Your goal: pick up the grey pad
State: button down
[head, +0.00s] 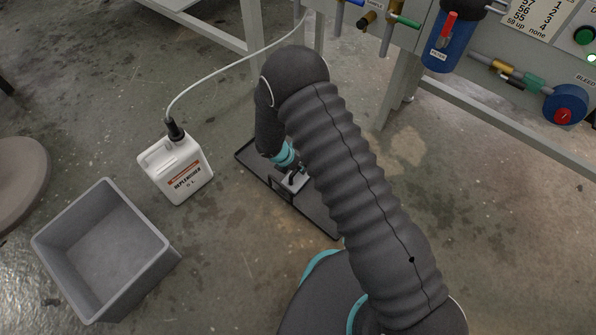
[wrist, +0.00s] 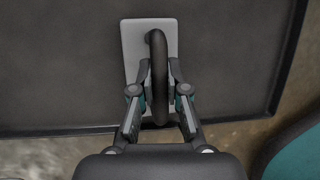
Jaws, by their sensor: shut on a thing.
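The grey pad (wrist: 134,48) is a pale flat rectangle with a dark, arched handle (wrist: 158,62) standing on it. In the wrist view my gripper (wrist: 158,88) is shut on this handle, one finger on each side. In the head view the pad (head: 291,184) shows small below my gripper (head: 297,172), over the dark tray (head: 318,221) on the floor. I cannot tell whether the pad touches the tray. Part of the pad is hidden by the fingers and handle.
A white replenisher jug (head: 178,172) with a hose stands left of the tray. An open grey bin (head: 62,262) is at the lower left. A steel frame with valves and a blue filter (head: 452,42) is at the upper right.

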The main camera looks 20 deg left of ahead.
jog(key=shift+r, duration=0.5)
jog(key=r, duration=0.2)
jog(key=d+r+p, duration=0.1)
jog(key=r, duration=0.1)
jog(key=shift+w, duration=0.15)
jog(key=w+d+r+p, duration=0.1)
jog(key=w+d+r, duration=0.2)
jog(key=d+r, duration=0.3)
jog(key=d, duration=0.4)
jog(key=shift+w+d, duration=0.1)
jog(key=shift+w, duration=0.05)
